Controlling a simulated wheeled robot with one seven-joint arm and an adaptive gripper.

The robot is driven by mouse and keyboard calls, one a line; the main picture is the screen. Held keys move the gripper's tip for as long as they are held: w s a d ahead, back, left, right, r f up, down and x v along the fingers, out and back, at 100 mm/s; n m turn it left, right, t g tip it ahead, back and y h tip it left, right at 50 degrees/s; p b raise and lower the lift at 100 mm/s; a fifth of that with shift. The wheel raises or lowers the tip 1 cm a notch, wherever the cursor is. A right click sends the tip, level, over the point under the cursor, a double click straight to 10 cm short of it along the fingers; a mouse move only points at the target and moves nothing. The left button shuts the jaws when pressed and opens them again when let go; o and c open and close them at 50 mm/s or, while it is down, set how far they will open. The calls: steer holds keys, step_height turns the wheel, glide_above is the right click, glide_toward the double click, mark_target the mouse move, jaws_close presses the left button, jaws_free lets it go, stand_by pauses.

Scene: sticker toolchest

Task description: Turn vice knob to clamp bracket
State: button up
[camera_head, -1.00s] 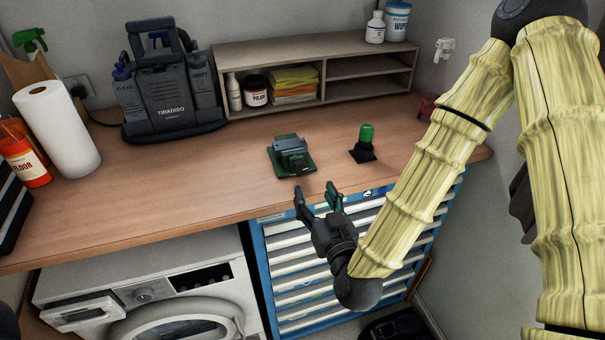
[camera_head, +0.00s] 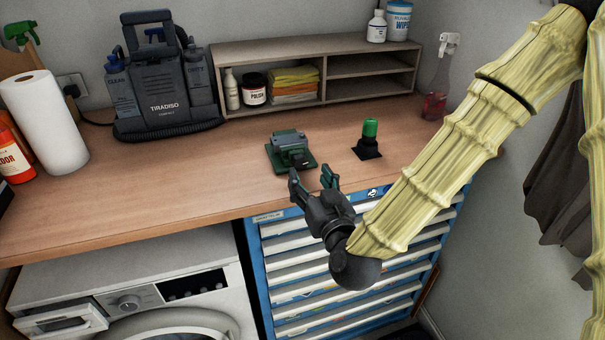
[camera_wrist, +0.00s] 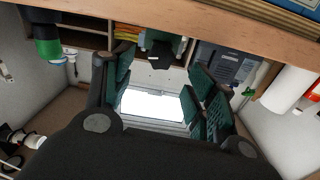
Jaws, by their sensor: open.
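A small green vice (camera_head: 279,158) stands on the wooden bench near its front edge. Its dark front part (camera_head: 298,160) faces my gripper; I cannot clearly tell the knob or a bracket apart from it. My gripper (camera_head: 311,177) is open and empty, just in front of the vice at the bench edge, with its fingers pointing to it. In the wrist view the vice (camera_wrist: 160,47) shows beyond and between the green-padded fingers (camera_wrist: 160,80). No contact with the vice is visible.
A green-capped item on a black base (camera_head: 368,140) stands right of the vice. Behind are a shelf unit (camera_head: 315,47) and a grey cleaning machine (camera_head: 163,85). The bench left of the vice is clear.

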mark_target(301, 163)
steer(key=shift+w+f+b, duration=0.1)
steer(key=shift+w+b, duration=0.1)
steer(key=shift+b, duration=0.35)
steer(key=p+x, duration=0.1)
steer(key=x, duration=0.3)
steer(key=shift+w+a+p, duration=0.1)
steer(key=shift+p, duration=0.3)
steer(key=shift+w+a, duration=0.15)
steer(key=shift+w, duration=0.4)
steer(key=c, duration=1)
